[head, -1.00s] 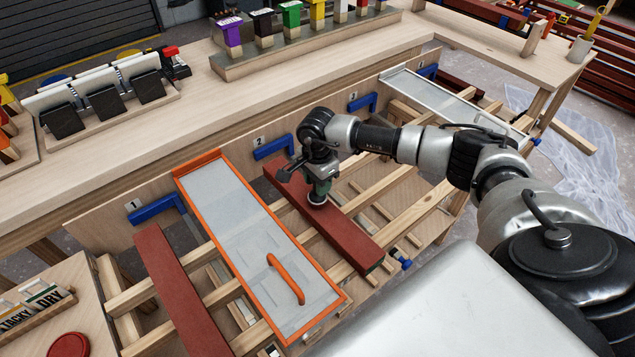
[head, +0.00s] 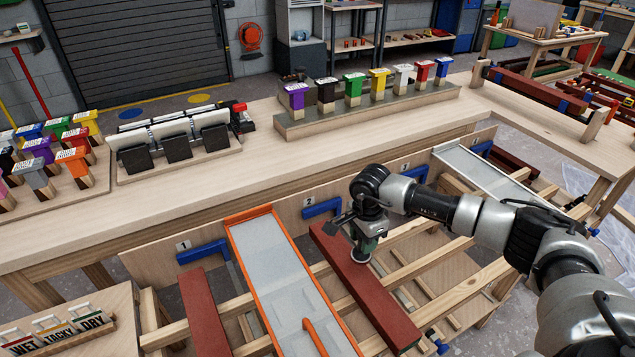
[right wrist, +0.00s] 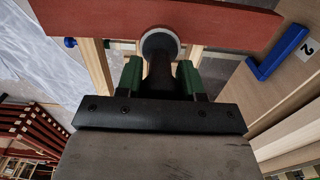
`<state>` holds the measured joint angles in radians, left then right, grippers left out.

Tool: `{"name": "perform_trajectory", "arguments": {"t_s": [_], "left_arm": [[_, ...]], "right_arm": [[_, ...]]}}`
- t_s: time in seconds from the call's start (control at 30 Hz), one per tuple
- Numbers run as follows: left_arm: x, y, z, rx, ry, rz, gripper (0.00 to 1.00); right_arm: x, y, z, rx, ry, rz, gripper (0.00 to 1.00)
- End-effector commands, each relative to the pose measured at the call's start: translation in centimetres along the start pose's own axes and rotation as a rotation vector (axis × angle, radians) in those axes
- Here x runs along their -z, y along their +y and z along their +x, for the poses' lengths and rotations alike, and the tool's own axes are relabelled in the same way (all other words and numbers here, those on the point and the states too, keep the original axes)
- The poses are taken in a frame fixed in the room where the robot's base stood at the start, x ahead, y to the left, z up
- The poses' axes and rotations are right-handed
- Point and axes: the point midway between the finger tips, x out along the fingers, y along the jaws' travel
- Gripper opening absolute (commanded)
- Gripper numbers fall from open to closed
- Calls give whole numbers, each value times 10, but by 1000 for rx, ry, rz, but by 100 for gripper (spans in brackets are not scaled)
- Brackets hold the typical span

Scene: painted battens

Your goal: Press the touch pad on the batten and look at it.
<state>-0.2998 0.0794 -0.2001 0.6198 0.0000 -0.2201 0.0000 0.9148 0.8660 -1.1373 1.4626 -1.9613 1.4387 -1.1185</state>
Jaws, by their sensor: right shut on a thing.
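My right gripper (head: 368,236) is shut on the touch pad, between its green fingers (right wrist: 160,78) in the right wrist view. The touch pad (right wrist: 160,43) has a dark handle and a round pale rim. It is at the upper face of the dark red batten (head: 375,293) by the blue bracket marked 2. The batten crosses the top of the right wrist view (right wrist: 225,20). The pad appears to meet the batten, but I cannot tell whether it presses. The pad's face is hidden. My left gripper is not in view.
An orange-framed tray (head: 266,265) lies left of the batten, with another red batten (head: 205,310) beyond it. Wooden rails (head: 440,256) run below. A long bench (head: 250,180) behind carries colored brushes (head: 353,88). Signs WET, TACKY, DRY (head: 58,338) stand front left.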

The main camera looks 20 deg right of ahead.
Motion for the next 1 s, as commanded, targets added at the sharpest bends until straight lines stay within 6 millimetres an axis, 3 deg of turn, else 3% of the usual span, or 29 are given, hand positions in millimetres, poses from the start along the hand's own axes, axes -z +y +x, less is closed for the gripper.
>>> {"name": "perform_trajectory", "arguments": {"t_s": [0.17, 0.27, 0.43, 0.63, 0.8, 1.0], "left_arm": [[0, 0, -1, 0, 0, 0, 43], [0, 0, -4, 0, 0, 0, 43], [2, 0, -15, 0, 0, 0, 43], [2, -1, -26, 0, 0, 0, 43], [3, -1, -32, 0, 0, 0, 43], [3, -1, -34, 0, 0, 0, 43]], "right_arm": [[-3, 1, -2, 0, -1, -20, 20], [-16, 6, -13, 0, -5, -117, 20], [-63, 32, -48, 2, -15, -491, 20], [-115, 83, -92, -1, -14, -1018, 20], [-138, 120, -116, -6, -2, -1338, 20], [-146, 138, -125, -10, 5, -1489, 20]]}}
